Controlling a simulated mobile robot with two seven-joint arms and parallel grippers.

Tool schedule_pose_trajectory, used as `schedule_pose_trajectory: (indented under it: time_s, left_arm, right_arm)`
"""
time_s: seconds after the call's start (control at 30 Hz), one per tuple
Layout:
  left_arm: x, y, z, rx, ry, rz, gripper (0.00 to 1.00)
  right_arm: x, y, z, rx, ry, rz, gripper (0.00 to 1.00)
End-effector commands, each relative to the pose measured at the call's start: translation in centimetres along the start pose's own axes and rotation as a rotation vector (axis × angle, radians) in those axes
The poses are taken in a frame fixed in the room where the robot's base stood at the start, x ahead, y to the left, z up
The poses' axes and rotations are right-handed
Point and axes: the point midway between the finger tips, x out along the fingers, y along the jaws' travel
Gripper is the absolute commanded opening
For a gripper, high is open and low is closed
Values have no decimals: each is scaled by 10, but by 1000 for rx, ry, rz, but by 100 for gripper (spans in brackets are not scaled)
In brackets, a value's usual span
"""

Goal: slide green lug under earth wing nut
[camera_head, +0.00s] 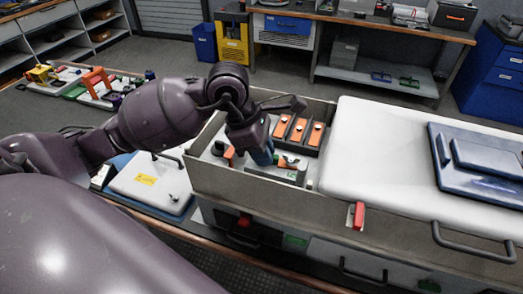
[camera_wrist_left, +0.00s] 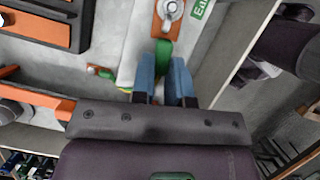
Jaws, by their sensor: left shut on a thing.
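My left gripper (camera_head: 262,154) reaches down into the open grey metal box. In the left wrist view its blue fingers (camera_wrist_left: 165,78) are shut on the green lug (camera_wrist_left: 164,49), which shows between and just beyond the fingertips. The silver earth wing nut (camera_wrist_left: 169,9) sits on an orange-brown plate just beyond the lug, beside a green label (camera_wrist_left: 201,7) partly cut off. The lug's far end lies close to the plate's near edge; I cannot tell whether any of it is under the nut. My right gripper is in neither view.
The box's front wall (camera_head: 255,185) stands close to my gripper. Several orange bars (camera_head: 299,130) in a dark frame lie behind it. A white lid (camera_head: 390,150) with a blue panel (camera_head: 485,160) covers the right side. A white case (camera_head: 150,180) stands at left.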

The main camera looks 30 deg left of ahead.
Motion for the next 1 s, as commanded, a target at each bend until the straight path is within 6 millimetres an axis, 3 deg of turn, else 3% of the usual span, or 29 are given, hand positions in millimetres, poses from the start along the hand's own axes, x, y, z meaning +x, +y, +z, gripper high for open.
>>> schedule_pose_trajectory:
  time_s: [0.47,0.5,0.7,1.0]
  left_arm:
    - [1,0,3,1,-4,0,0]
    - [1,0,3,1,-4,0,16]
    - [1,0,2,1,-3,0,45]
    - [1,0,2,0,-1,0,45]
  right_arm:
    - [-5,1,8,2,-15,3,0]
    - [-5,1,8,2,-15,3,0]
    - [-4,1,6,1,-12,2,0]
    - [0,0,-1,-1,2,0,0]
